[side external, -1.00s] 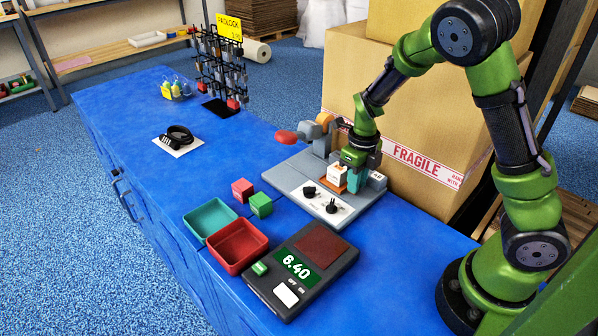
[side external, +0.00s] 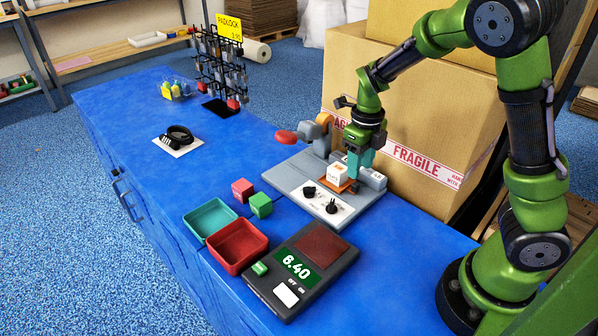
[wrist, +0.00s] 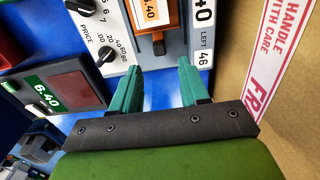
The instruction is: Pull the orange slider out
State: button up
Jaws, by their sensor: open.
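The orange slider (side external: 342,186) sits on the grey device base beside a white block marked 6.40 (side external: 338,174). In the wrist view the orange slider (wrist: 171,14) is at the top centre, with a grey and dark piece at its near end. My gripper (side external: 356,176) is above the device, just right of the white block. In the wrist view my gripper (wrist: 157,66) is open, its teal fingers apart and empty, pointing toward the slider's near end. I cannot tell the exact gap between fingertips and slider.
A white panel with black knobs (side external: 346,212) lies in front of the slider. A large cardboard box (side external: 440,120) stands close behind the gripper. The scale (side external: 279,289), red tray (side external: 262,235), teal tray (side external: 189,220) and two small cubes are in front and left.

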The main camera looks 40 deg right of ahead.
notch_tip(320, 180, up, 12)
jog(key=shift+f, duration=0.25)
jog(key=s+a+r+n+t+y, duration=0.1)
jog(key=s+n, duration=0.5)
jog(key=n, duration=1)
jog(key=s+a+r+n+t+y, duration=0.1)
jog(key=s+a+r+n+t, duration=0.2)
jog(key=n, duration=1.3)
jog(key=s+a+t, duration=0.2)
jog(key=a+t, duration=0.1)
jog(key=a, duration=0.2)
jog(key=shift+s+a+r, duration=0.15)
jog(key=shift+s+a, duration=0.15)
jog(key=shift+s, duration=0.1)
